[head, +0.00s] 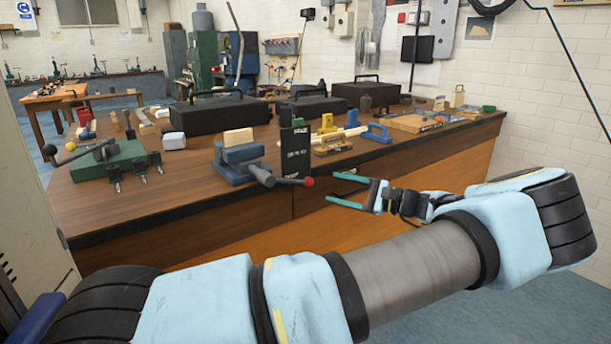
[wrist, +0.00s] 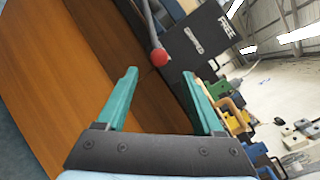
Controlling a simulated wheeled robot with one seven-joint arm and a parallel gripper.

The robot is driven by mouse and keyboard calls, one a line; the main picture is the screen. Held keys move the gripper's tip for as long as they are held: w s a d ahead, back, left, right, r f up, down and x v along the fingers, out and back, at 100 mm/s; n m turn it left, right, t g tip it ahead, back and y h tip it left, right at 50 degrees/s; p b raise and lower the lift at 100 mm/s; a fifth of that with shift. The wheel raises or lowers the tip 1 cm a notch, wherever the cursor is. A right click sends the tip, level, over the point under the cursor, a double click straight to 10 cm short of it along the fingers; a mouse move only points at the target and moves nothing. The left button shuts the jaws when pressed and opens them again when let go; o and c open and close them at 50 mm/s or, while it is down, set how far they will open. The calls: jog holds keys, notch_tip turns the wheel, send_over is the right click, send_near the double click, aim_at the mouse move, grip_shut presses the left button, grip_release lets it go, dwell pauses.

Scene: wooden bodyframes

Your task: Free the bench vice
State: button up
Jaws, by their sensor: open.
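The blue-grey bench vice (head: 240,163) sits at the front edge of the wooden bench, with a pale wooden block (head: 238,137) at its jaws. Its handle bar (head: 290,181) points right over the front edge and ends in a red knob (head: 309,181). In the wrist view the red knob (wrist: 159,57) and its bar show beyond my fingertips, roughly between them. My gripper (head: 338,189) is open and empty, in front of the bench and right of the knob, apart from it. It also shows in the wrist view (wrist: 160,75) with both teal fingers spread.
A black sign (head: 295,152) stands just behind the handle. Blue and yellow tools (head: 376,133) and a wooden block stand right of it. A green-based device (head: 105,160) with a lever is at left. Black cases (head: 218,113) line the back. Space before the bench front is clear.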

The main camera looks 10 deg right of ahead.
aim_at(308, 180)
jog(key=p+x, duration=0.2)
jog(key=x, duration=0.7)
jog(key=shift+a, duration=0.1)
grip_shut()
dwell(1.2)
